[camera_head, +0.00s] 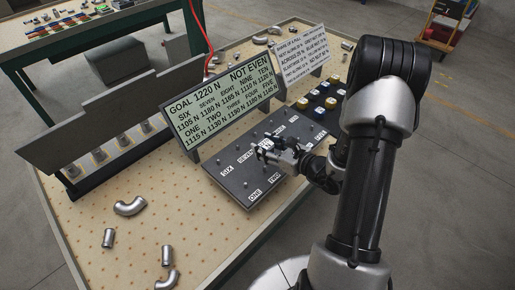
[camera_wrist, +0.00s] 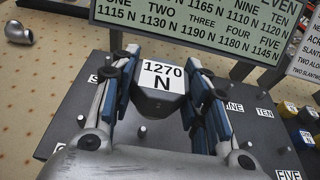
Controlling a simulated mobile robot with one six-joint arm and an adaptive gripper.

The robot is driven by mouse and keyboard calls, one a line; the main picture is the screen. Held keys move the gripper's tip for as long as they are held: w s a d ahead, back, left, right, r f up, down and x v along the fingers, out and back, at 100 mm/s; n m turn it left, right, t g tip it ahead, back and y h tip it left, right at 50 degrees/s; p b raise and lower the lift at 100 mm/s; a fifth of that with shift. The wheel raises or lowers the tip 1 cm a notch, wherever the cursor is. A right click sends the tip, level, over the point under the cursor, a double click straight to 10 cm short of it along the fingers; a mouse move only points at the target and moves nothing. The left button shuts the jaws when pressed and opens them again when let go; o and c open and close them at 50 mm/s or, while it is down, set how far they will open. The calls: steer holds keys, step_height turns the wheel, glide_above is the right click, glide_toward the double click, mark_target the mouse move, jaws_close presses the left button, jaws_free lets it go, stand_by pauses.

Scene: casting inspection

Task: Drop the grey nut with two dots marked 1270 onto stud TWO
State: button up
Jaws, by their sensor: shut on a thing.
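My gripper (camera_wrist: 167,105) is shut on a dark grey nut with a white top label reading 1270 N (camera_wrist: 162,76). In the head view my gripper (camera_head: 284,153) is over the dark stud plate (camera_head: 233,188), near the SEVEN and EIGHT labels. The TWO label (camera_head: 274,178) is on the plate's near side, beside the ONE label (camera_head: 254,193). Which stud belongs to TWO is hard to tell there. In the wrist view several short studs show, one (camera_wrist: 142,131) below the nut and another at left (camera_wrist: 81,120). The nut's dots are not visible.
A sign board (camera_head: 228,105) stands behind the plate, reading GOAL 1220 N, NOT EVEN, with a value per stud. A second text board (camera_head: 302,67) is farther right. Yellow and blue nuts (camera_head: 317,103) sit at the plate's far right. Pipe elbows (camera_head: 130,206) lie on the left tabletop.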

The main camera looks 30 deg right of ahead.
mark_target(265, 167)
steer(key=shift+a, duration=0.2)
steer(key=shift+d, duration=0.1)
steer(key=shift+d, duration=0.1)
steer(key=shift+f, duration=0.15)
step_height(265, 167, down, 6)
steer(key=b, duration=0.5)
steer(key=shift+f, duration=1.6)
stand_by(1.9)
steer(key=o, duration=1.2)
steer(key=shift+s, duration=0.1)
